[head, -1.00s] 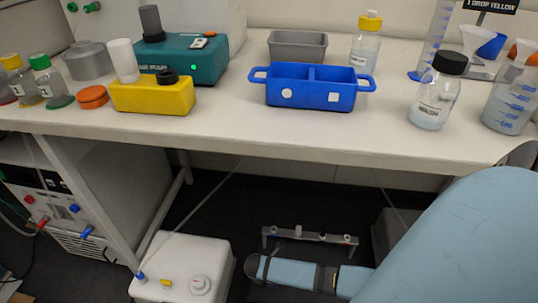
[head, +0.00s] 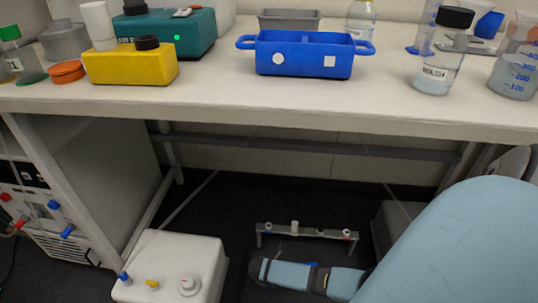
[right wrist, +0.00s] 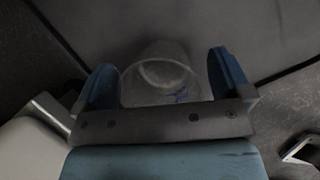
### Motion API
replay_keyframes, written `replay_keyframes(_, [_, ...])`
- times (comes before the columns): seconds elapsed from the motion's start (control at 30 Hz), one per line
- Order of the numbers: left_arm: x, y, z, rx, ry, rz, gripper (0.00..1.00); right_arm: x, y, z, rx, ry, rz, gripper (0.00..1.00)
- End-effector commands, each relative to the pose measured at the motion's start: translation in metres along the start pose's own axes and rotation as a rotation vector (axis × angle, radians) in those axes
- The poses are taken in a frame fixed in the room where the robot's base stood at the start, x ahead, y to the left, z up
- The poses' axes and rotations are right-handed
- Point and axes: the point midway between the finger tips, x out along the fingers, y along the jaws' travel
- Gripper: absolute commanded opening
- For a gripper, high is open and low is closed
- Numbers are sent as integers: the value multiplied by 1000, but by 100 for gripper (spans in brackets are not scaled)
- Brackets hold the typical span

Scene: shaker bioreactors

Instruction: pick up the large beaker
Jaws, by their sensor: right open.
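A clear, round-rimmed vessel with blue marks (right wrist: 160,85) shows between the fingers of my right gripper (right wrist: 163,68) in the right wrist view. It looks like a beaker. In the head view, a large clear vessel with blue graduations (head: 514,73) stands on the bench at the far right, partly cut off by the frame edge. I cannot tell whether both views show the same vessel.
A bottle with a black cap (head: 438,72) stands left of the graduated vessel. A blue two-part tray (head: 305,65) and a yellow device (head: 130,66) sit further left on the bench (head: 250,105). Under it are a white container (head: 170,265) and a grey bar (head: 280,231).

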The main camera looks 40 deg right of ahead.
Motion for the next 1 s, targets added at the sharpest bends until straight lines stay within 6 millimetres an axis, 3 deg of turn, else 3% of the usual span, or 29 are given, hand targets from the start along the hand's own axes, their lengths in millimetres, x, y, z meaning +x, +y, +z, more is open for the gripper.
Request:
replay_keyframes(0.23, [0, -1, -1, 9, 5, 0, 48, 1, 0, 0, 0, 0, 0, 97])
replay_keyframes(0.47, [0, 0, -1, 8, 4, 0, 48, 1, 0, 0, 0, 1, 0, 46])
replay_keyframes(0.5, [0, 0, -1, 8, 4, 0, 48, 1, 0, 0, 0, 1, 0, 43])
replay_keyframes(0.8, [0, 0, -2, 6, 3, 1, 48, -1, 0, 1, 0, 0, 1, 43])
replay_keyframes(1.0, [0, 1, -11, -33, -14, 7, 48, -18, 0, 8, 1, 1, 2, 43])
